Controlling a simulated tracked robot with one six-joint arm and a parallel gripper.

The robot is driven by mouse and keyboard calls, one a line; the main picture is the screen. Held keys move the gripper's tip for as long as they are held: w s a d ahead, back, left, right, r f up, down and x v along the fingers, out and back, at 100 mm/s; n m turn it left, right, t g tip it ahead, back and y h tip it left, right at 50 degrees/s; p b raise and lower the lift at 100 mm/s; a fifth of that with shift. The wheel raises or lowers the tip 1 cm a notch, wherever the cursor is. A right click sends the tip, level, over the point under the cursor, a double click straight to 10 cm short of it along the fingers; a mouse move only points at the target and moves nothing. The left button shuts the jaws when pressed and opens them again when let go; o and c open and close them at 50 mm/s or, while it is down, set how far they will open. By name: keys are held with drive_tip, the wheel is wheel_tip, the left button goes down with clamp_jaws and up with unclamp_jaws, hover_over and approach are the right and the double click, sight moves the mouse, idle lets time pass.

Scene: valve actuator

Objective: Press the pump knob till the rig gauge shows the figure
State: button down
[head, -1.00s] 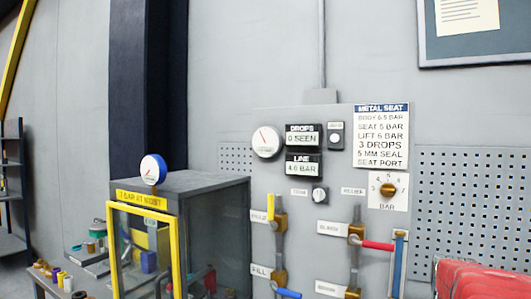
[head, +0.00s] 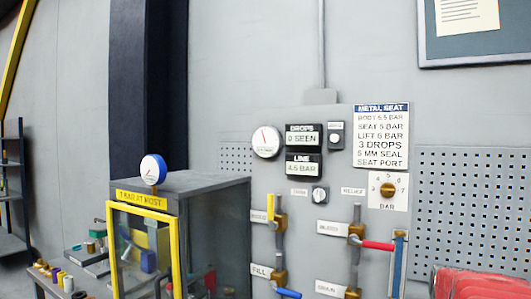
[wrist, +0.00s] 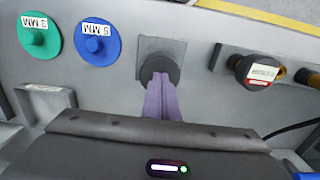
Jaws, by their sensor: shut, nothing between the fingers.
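In the wrist view my gripper (wrist: 160,82) has its purple fingers together, with nothing between them. The tips overlap the lower face of a dark round knob (wrist: 159,62) on a square grey plate; whether they touch or push it I cannot tell. No label shows on that knob, so whether it is the pump knob is unclear. In the head view a white gauge (head: 265,141) with a red needle is on the wall panel. A blue-rimmed gauge (head: 153,169) stands on the yellow-framed cabinet. The line display (head: 304,165) seems to read 4.5 BAR. My gripper is outside the head view.
In the wrist view a green disc (wrist: 40,38) marked 3 MM and a blue disc (wrist: 97,42) marked 5 MM sit left of the knob. A dark fitting with a red-and-white label (wrist: 258,76) sits to its right. Valve levers, one red (head: 377,246), line the wall panel.

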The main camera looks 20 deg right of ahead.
drive_tip(key=shift+f, duration=1.5)
drive_tip(key=shift+r, duration=3.05)
drive_tip(key=shift+f, duration=3)
drive_tip(key=shift+r, duration=3)
